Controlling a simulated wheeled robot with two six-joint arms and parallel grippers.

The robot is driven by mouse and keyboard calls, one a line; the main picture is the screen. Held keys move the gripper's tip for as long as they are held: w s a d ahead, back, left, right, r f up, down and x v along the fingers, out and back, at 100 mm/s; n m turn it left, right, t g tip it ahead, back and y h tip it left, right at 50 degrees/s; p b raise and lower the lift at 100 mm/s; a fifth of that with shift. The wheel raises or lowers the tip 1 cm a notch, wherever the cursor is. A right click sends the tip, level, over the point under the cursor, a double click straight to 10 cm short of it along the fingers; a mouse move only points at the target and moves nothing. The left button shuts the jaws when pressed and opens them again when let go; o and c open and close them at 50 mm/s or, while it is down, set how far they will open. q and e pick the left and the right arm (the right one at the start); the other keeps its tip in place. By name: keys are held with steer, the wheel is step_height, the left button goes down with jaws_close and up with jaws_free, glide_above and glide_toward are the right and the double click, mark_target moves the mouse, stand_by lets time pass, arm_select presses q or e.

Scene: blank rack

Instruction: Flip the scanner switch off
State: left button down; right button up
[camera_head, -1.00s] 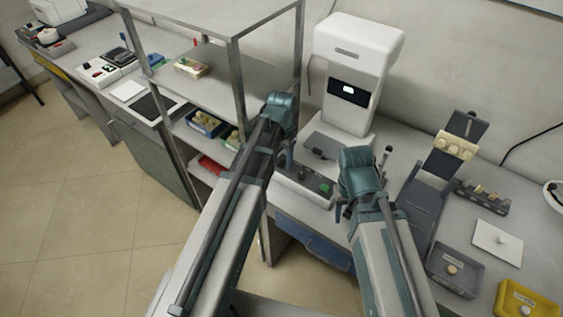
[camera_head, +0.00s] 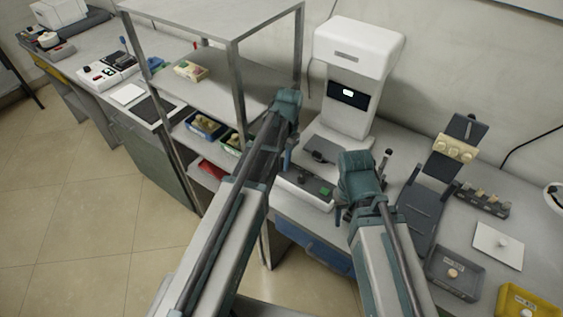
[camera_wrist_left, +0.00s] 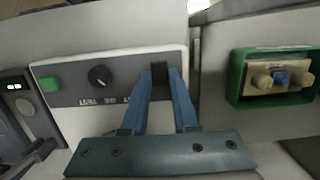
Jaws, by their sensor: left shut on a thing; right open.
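The scanner (camera_head: 352,55) is a tall white machine on the bench, with a small lit screen. Its low front panel (camera_head: 322,200) carries a green button and a dark knob. In the left wrist view the panel (camera_wrist_left: 60,72) shows the green button (camera_wrist_left: 50,84), the round black knob (camera_wrist_left: 99,75) and a black switch (camera_wrist_left: 160,75) at its right end. My left gripper (camera_wrist_left: 160,82) has its blue fingers on both sides of the switch, shut on it. The fingers partly hide the panel lettering. My right gripper (camera_head: 341,212) is open beside the panel's right end, apparently empty.
A metal shelf rack (camera_head: 236,60) stands close left of the scanner, holding bins, including a green bin (camera_wrist_left: 238,75). Right of my right gripper are a dark tilted stand (camera_head: 425,200), a grey tray (camera_head: 432,268) and a yellow tray (camera_head: 505,300).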

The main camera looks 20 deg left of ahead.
arm_select(q)
steer(key=c, duration=0.7)
jaws_free()
steer(key=shift+r, duration=0.1)
arm_select(e)
steer(key=shift+r, duration=0.1)
arm_select(q)
steer(key=r+p, duration=0.4)
steer(key=w+r+p, duration=0.1)
steer(key=r+p, duration=0.4)
steer(key=w+r+p, duration=0.1)
steer(key=r+p, duration=0.3)
steer(key=shift+d+r+p, duration=0.2)
steer(key=shift+d+p, duration=0.15)
arm_select(e)
step_height(320, 180, up, 13)
steer(key=shift+r, duration=0.2)
